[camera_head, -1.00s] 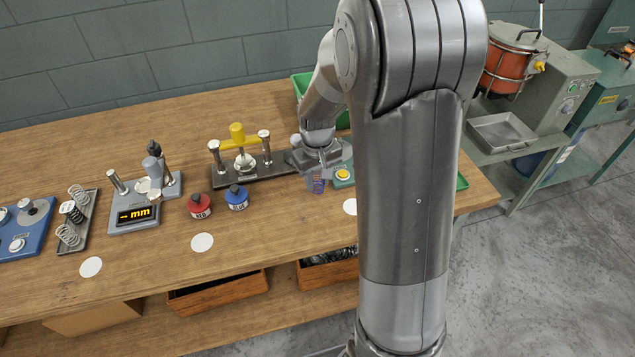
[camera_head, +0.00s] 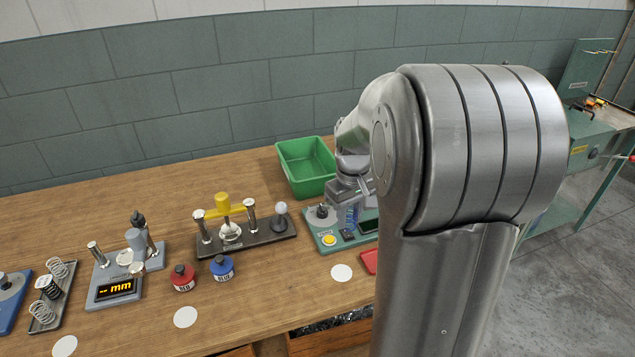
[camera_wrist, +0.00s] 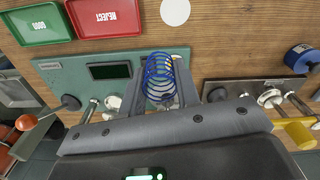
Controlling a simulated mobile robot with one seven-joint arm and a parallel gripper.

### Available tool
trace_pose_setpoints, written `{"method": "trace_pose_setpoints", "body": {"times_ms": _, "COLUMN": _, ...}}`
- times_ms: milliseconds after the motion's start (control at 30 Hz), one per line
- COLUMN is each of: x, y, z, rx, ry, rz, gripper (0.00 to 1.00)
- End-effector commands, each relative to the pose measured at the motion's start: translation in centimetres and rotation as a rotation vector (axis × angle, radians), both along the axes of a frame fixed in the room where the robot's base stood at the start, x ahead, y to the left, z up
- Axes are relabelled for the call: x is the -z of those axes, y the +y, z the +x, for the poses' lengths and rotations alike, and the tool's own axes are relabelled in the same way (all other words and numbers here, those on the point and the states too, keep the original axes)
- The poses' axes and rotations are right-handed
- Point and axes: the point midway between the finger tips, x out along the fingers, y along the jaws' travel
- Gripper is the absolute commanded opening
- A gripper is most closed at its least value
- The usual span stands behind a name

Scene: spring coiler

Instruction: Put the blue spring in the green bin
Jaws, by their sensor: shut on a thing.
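The blue spring (camera_wrist: 158,70) is an open wire coil between the fingers of my gripper (camera_wrist: 160,98) in the wrist view. The spring shows faintly in the head view (camera_head: 351,214), under my gripper (camera_head: 352,200). My gripper is shut on it and holds it over the green tester panel. A deep green bin (camera_head: 306,166) stands at the back of the bench, left of and behind my gripper, and looks empty. A flat green tray marked GOOD (camera_wrist: 38,24) shows at the top left of the wrist view.
A red REJECT tray (camera_wrist: 104,17) sits beside the GOOD tray. A stand with a yellow bar (camera_head: 226,212) and the red (camera_head: 182,278) and blue (camera_head: 222,268) pots are to the left. Further left are a gauge (camera_head: 116,288) and a spring tray (camera_head: 52,300).

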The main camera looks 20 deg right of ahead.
Motion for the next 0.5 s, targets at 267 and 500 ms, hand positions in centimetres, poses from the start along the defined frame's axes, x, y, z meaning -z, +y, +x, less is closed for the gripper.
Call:
{"method": "trace_pose_setpoints", "body": {"times_ms": 267, "x": -1.0, "y": -1.1, "z": 9.7, "rx": -0.006, "ry": 0.004, "rz": -0.012, "gripper": 0.08}}
{"method": "trace_pose_setpoints", "body": {"times_ms": 500, "x": -1.0, "y": -1.5, "z": 17.3, "rx": -0.008, "ry": 0.004, "rz": -0.012, "gripper": 0.08}}
